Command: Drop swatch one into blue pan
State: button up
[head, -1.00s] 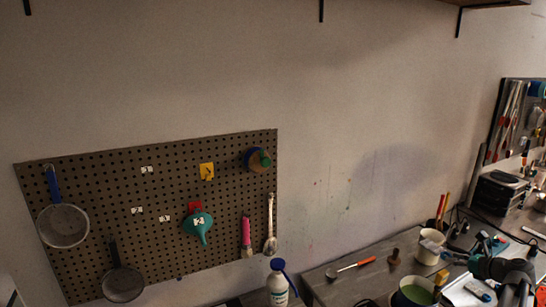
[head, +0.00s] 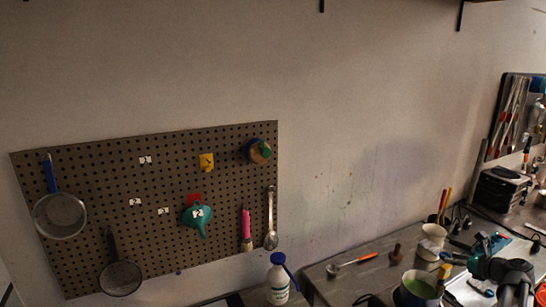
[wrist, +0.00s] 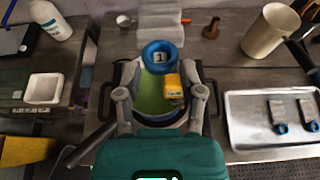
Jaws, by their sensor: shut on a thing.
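Swatch one (wrist: 160,57), a blue ring with a white tag marked 1, sits between the fingers of my gripper (wrist: 160,72) in the wrist view. A pale strip extends beyond the ring and seems to belong to it. My gripper is shut on the swatch; the exact contact is hard to see. The blue pan (wrist: 160,120), filled with green liquid, lies beneath and between the fingers. It also shows low in the head view (head: 404,298). The swatch appears above the pan's far side, apart from the liquid as far as I can tell. A small yellow piece (wrist: 173,86) shows over the green.
A metal tray (wrist: 262,139) with two grey, blue-ended swatches lies right of the pan. A beige mug (wrist: 264,35) and dark knob (wrist: 211,29) stand beyond. A white square dish (wrist: 44,88) and white bottle (wrist: 50,20) are left. The pegboard (head: 100,210) hangs on the wall.

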jog(key=shift+f+b, duration=1.1)
jog(key=shift+f, duration=0.35)
jog(key=o, duration=1)
